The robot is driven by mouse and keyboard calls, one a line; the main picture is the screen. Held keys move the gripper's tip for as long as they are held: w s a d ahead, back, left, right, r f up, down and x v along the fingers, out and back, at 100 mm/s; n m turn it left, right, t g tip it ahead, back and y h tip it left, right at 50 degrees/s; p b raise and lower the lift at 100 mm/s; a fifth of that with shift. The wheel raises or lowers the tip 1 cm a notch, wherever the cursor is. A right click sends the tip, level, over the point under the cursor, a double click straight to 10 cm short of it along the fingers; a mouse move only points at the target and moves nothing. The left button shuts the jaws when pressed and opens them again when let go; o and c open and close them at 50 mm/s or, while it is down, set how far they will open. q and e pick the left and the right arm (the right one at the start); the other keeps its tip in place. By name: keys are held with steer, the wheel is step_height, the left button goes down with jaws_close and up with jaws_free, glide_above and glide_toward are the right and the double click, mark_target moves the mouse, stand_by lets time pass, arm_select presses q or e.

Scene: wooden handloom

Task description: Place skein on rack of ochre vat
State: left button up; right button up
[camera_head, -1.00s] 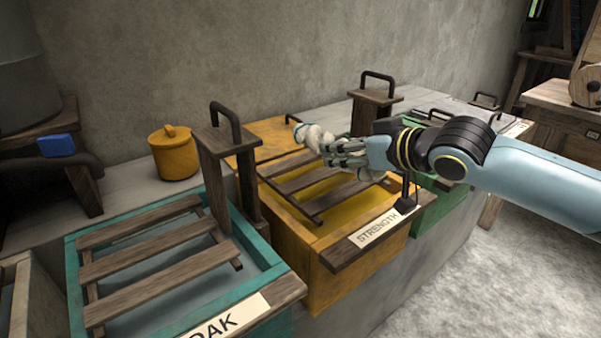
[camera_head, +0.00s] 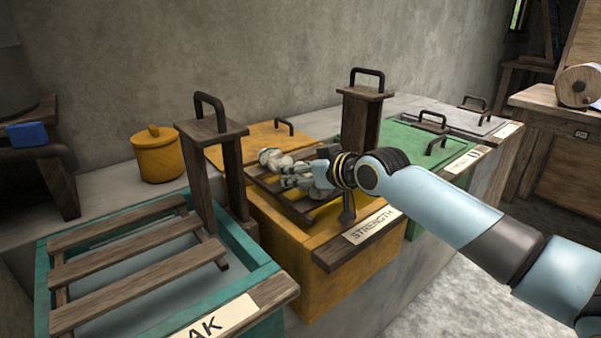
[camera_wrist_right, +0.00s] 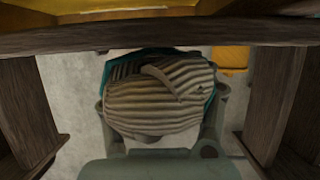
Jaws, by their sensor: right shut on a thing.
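The ochre vat (camera_head: 290,256) stands in the middle of the head view with a "STRENGTH" label on its front ledge. Its rack of dark slats (camera_head: 262,182) lies across the top opening. My right gripper (camera_head: 290,174) is over the rack, shut on the pale skein (camera_head: 272,157). In the right wrist view the skein (camera_wrist_right: 155,105) shows as a ribbed beige bundle between the fingers, which partly hide it. I cannot tell whether the skein touches the slats. My left gripper is not in view.
A teal vat (camera_head: 43,272) with its own slatted rack stands at the left. Upright wooden handled posts (camera_head: 215,150) and (camera_head: 362,120) flank the ochre vat. A green vat (camera_head: 412,146) stands to the right, and an orange pot (camera_head: 159,157) sits behind.

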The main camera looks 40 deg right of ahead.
steer(key=shift+f, duration=0.1)
steer(key=o, duration=1.3)
steer(key=shift+c, duration=0.2)
steer(key=shift+s+r, duration=0.25)
steer(key=p+v, duration=0.4)
steer(key=v, duration=0.7)
steer(key=shift+s+p, duration=0.3)
steer(key=shift+p, duration=0.05)
